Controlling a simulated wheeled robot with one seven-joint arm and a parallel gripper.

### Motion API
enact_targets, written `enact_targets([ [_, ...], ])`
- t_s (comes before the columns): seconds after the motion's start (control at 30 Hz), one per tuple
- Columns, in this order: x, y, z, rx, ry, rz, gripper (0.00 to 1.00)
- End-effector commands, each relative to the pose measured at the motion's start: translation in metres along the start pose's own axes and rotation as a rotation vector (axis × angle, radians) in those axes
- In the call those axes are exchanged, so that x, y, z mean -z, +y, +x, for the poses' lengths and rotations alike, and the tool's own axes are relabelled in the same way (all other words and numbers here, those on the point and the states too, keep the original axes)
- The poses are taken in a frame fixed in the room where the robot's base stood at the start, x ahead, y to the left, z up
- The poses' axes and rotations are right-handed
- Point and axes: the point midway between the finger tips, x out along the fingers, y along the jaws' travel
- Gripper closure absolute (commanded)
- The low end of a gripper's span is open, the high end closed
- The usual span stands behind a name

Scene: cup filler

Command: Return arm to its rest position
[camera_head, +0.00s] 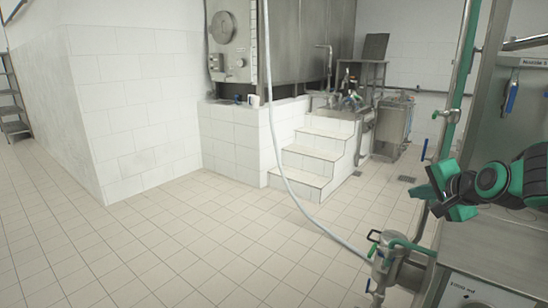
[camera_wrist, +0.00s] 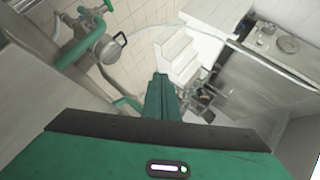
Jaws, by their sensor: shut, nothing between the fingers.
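My gripper (camera_head: 436,192) shows at the right of the head view, green and black, beside the steel machine and its green pipe. In the wrist view my gripper's green fingers (camera_wrist: 161,84) are together, pointing away from the camera, with nothing between them. My arm enters from the right edge of the head view. No object is held.
A steel machine (camera_head: 490,130) with a blue-handled valve (camera_head: 511,97) stands close at the right. A pump fitting (camera_head: 385,260) with a white hose (camera_head: 316,220) is below my gripper. White tiled steps (camera_head: 310,160) stand behind. The tiled floor (camera_head: 180,245) is open at the left.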

Motion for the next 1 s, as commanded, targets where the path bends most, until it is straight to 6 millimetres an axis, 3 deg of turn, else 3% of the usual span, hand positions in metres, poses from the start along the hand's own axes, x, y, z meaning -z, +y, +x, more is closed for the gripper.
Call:
enact_targets([
  [0.03,-0.027,0.006,-0.003,-0.049,-0.053,-0.135,1.00],
  [0.13,-0.070,0.027,-0.012,-0.151,-0.157,-0.406,1.00],
  [0.2,-0.091,0.039,-0.020,-0.201,-0.220,-0.559,1.00],
  [0.4,-0.127,0.067,-0.043,-0.292,-0.360,-0.865,1.00],
  [0.77,-0.161,0.101,-0.082,-0.379,-0.561,-1.240,1.00],
  [1.0,-0.120,0.142,-0.111,-0.528,-0.575,-1.083,1.00],
])
